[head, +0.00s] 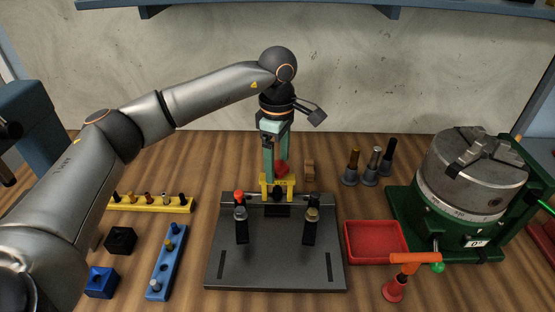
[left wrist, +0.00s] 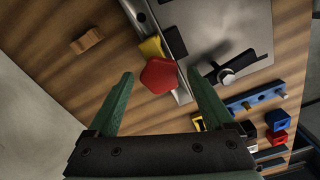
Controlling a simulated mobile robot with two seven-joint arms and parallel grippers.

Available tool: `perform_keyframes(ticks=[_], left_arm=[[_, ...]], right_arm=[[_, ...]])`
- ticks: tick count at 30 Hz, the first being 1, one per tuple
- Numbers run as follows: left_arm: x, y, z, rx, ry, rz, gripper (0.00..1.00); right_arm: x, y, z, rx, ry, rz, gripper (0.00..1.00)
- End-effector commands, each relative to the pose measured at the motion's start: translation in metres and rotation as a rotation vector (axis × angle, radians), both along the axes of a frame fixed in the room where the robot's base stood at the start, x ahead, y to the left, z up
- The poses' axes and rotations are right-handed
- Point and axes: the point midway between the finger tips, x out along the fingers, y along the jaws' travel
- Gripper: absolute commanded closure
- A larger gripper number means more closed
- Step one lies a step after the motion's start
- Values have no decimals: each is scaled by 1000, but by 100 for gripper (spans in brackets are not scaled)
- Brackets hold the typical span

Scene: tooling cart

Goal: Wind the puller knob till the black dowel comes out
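The red puller knob (head: 282,168) sits on top of the yellow puller (head: 278,187) at the back edge of the dark grey plate. In the left wrist view the five-sided red knob (left wrist: 158,75) lies between my fingertips, with the yellow puller (left wrist: 151,47) beyond it. My left gripper (head: 276,172) points down over the knob. Its green fingers are apart, with a gap on each side of the knob in the left wrist view (left wrist: 160,75). I cannot make out the black dowel at the puller. My right gripper is not in view.
A red tray (head: 375,242) and a green-based chuck (head: 470,190) stand right. A blue rack (head: 167,262), a yellow rack (head: 152,204) and small blocks lie left. A wooden block (head: 309,169) stands beside the gripper.

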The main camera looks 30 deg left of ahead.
Motion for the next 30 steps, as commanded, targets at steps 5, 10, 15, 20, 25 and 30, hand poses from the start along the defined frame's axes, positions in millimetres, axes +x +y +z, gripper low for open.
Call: perform_keyframes(ticks=[5, 10, 15, 20, 25, 30], left_arm=[[0, 0, 0, 1, 1, 1, 13], [0, 0, 5, 0, -1, 1, 13], [1, 0, 33, -1, -5, 1, 13], [1, 0, 70, -1, -5, 1, 13], [0, 0, 102, -1, -3, 1, 13], [0, 0, 121, 0, -1, 0, 13]], right_arm=[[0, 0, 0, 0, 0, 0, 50], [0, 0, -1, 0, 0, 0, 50], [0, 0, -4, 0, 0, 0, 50], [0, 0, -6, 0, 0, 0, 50], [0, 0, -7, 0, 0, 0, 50], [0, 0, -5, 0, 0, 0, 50]])
